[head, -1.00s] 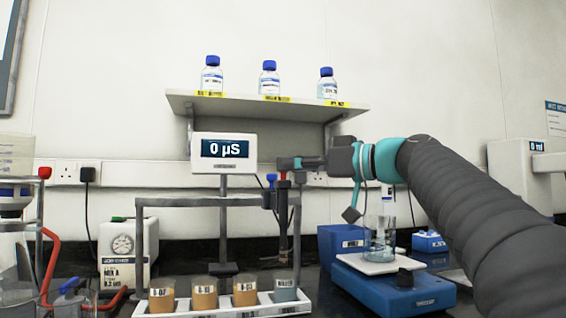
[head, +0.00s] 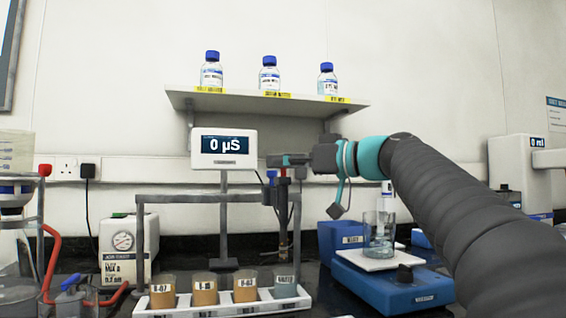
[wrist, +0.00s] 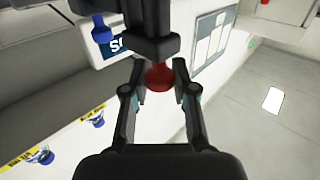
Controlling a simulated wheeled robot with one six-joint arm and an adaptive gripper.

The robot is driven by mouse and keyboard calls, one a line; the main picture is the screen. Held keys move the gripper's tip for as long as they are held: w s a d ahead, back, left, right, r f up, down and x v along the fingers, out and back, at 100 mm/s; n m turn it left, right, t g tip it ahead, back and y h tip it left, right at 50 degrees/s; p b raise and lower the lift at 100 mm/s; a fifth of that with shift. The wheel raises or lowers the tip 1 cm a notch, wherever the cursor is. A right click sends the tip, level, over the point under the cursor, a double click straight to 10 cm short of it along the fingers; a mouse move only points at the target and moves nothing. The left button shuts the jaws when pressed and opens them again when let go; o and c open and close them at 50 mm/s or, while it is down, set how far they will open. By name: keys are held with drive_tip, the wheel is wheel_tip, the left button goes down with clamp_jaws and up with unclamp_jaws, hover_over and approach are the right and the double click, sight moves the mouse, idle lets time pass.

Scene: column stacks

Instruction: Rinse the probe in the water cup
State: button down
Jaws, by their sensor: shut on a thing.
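The probe (head: 283,196), dark with a red top, stands upright behind the rail of the cup rack. My gripper (head: 285,160) is at its upper end and shut on it. In the wrist view the red top (wrist: 159,77) lies between the fingertips of my gripper (wrist: 158,72). The water cup (head: 285,286), bluish-grey with a white label, is the rightmost cup in the white tray. The probe appears in line above it; whether its lower end is inside the cup cannot be told.
Several brown sample cups (head: 204,291) stand left of the water cup in the white tray (head: 222,310). A grey rail (head: 215,199) crosses above them. A meter (head: 223,148) reads 0 µS. A blue stirrer (head: 395,285) with a glass beaker (head: 379,238) stands right.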

sight(284, 177)
drive_tip(key=shift+f+b, duration=1.6)
drive_tip(key=shift+b, duration=0.2)
drive_tip(key=shift+r, duration=0.1)
drive_tip(key=c, duration=0.9)
unclamp_jaws()
drive_tip(key=shift+c, duration=0.2)
drive_tip(key=v, duration=1.2)
